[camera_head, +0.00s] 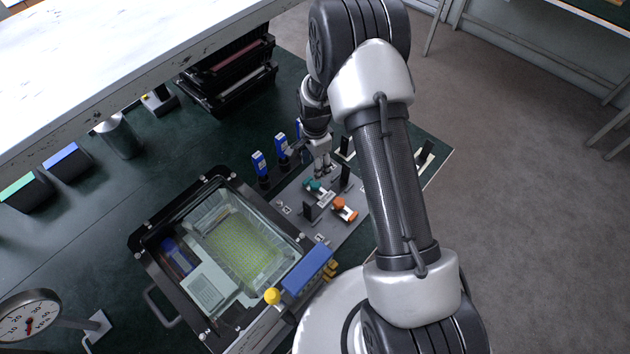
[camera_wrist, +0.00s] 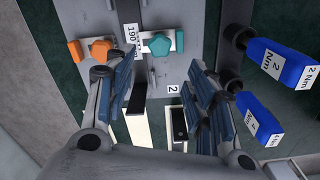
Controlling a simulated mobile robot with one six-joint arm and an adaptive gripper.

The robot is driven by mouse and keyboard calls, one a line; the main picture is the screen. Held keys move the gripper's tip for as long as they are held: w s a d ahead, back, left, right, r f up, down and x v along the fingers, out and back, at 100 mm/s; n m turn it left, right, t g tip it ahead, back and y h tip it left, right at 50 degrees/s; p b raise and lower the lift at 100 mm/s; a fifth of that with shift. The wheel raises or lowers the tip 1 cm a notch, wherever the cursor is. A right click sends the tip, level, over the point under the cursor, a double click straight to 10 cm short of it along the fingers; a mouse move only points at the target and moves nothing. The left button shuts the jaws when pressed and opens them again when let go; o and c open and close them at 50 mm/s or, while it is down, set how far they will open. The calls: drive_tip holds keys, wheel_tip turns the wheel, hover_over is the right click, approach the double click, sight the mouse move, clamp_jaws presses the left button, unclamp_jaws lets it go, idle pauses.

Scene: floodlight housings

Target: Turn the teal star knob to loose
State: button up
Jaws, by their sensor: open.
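The teal star knob (camera_head: 313,186) sits on a grey plate (camera_head: 290,198) on the dark green bench. In the wrist view the teal star knob (camera_wrist: 160,44) is at the top centre, beyond the fingertips, on a pale bar. My gripper (camera_head: 322,172) is just above and behind the knob in the head view. In the wrist view my gripper (camera_wrist: 165,75) has its two fingers apart with nothing between them. I cannot tell whether a fingertip touches the knob. An orange knob (camera_head: 344,208) is beside it; it also shows in the wrist view (camera_wrist: 101,50).
Blue torque tools marked Nm (camera_wrist: 282,62) stand close to the right of my gripper in the wrist view. Dark upright blocks (camera_head: 311,211) rise from the plate near the knobs. A black-framed floodlight housing (camera_head: 160,223) lies left of the plate. A white shelf (camera_head: 130,45) overhangs the back.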

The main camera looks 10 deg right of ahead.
sight(315, 184)
wheel_tip(315, 184, down, 10)
drive_tip(key=shift+r+b, duration=0.1)
drive_tip(key=shift+b, duration=0.5)
drive_tip(key=c, duration=1.1)
drive_tip(key=shift+o, duration=0.2)
